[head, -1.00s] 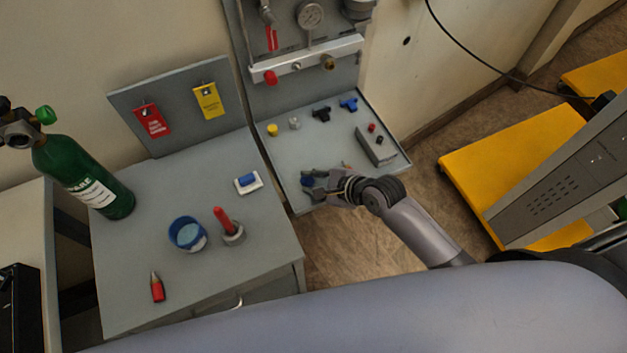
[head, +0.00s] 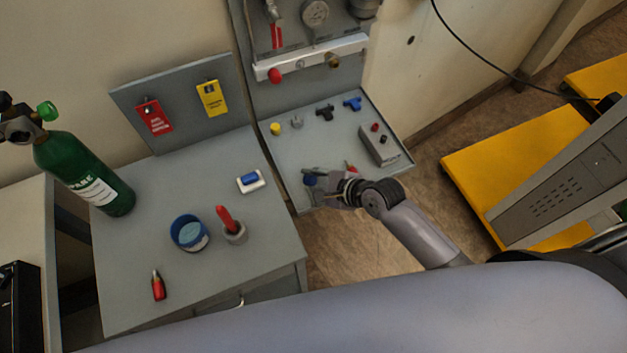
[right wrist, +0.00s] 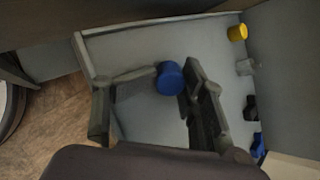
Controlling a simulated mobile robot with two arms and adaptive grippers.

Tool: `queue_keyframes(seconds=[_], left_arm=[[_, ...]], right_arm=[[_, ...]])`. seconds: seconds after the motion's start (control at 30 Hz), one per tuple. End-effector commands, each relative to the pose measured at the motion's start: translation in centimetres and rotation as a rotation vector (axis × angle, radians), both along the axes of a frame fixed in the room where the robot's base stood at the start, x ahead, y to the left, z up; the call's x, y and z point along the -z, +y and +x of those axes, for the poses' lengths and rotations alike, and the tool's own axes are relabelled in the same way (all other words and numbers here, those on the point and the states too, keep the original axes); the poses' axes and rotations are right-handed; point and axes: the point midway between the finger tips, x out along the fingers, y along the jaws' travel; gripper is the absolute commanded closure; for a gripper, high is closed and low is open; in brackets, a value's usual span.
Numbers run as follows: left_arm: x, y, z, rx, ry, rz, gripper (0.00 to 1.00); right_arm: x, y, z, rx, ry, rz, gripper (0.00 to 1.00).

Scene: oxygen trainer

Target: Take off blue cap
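The blue cap (head: 310,181) is a small round blue piece over the front left part of the tray (head: 291,163), partly covered by my right gripper in the head view. In the right wrist view the cap (right wrist: 170,78) shows between the two fingers, nearer the right-hand finger. My right gripper (head: 325,177) is low over the tray's front edge. In the wrist view its fingers (right wrist: 150,108) are spread apart, with a wide gap on the left of the cap. I cannot tell whether the right-hand finger touches it. My left gripper is not in view.
On the tray stand a yellow cap (head: 275,128), a grey cap (head: 296,122), black and blue T-handled pieces and a grey box (head: 378,146). The desk at left holds a blue cup (head: 188,233), a red-handled tool (head: 228,222) and a green cylinder (head: 85,172).

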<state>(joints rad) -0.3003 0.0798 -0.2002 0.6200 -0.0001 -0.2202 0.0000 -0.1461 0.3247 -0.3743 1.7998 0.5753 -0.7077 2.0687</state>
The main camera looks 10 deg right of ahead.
Motion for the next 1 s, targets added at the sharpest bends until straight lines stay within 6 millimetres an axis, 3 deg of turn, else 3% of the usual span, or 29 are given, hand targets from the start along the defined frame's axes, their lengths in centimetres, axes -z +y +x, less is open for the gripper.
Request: queue_keyframes(seconds=[0.03,0.47,1.0], left_arm=[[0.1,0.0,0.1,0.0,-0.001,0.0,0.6],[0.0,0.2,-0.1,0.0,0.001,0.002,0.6],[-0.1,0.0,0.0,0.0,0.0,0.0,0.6]], right_arm=[[1.1,-0.6,-0.5,-0.001,0.019,-0.022,0.56],[0.6,-1.2,-0.8,0.002,0.016,-0.026,0.56],[-6.6,-5.2,-6.4,0.0,0.0,-0.009,0.56]])
